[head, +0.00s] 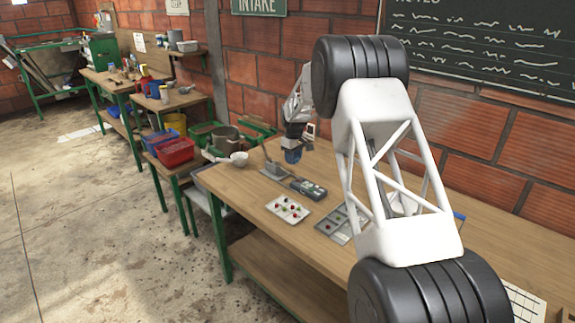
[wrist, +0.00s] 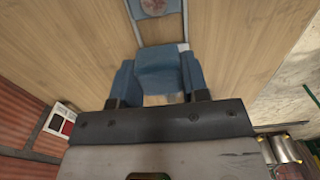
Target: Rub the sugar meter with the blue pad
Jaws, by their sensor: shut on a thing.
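My gripper (head: 292,153) is low over the far part of the workbench, pointing down. It is shut on the blue pad, which shows between the fingers in the wrist view (wrist: 160,72). A dark flat device with a small display and buttons, seemingly the sugar meter (head: 308,188), lies on the bench just right of and nearer than the gripper. At the top of the wrist view is a grey-framed thing with a round reddish patch (wrist: 155,6), cut off by the edge; I cannot tell if it is the meter. The pad appears apart from it.
A small grey tray (head: 273,171) lies under and left of the gripper. A white tray with red and green pieces (head: 288,208) and a grey sectioned tray (head: 334,225) are nearer. A pot (head: 226,138) and a white cup (head: 239,159) stand left.

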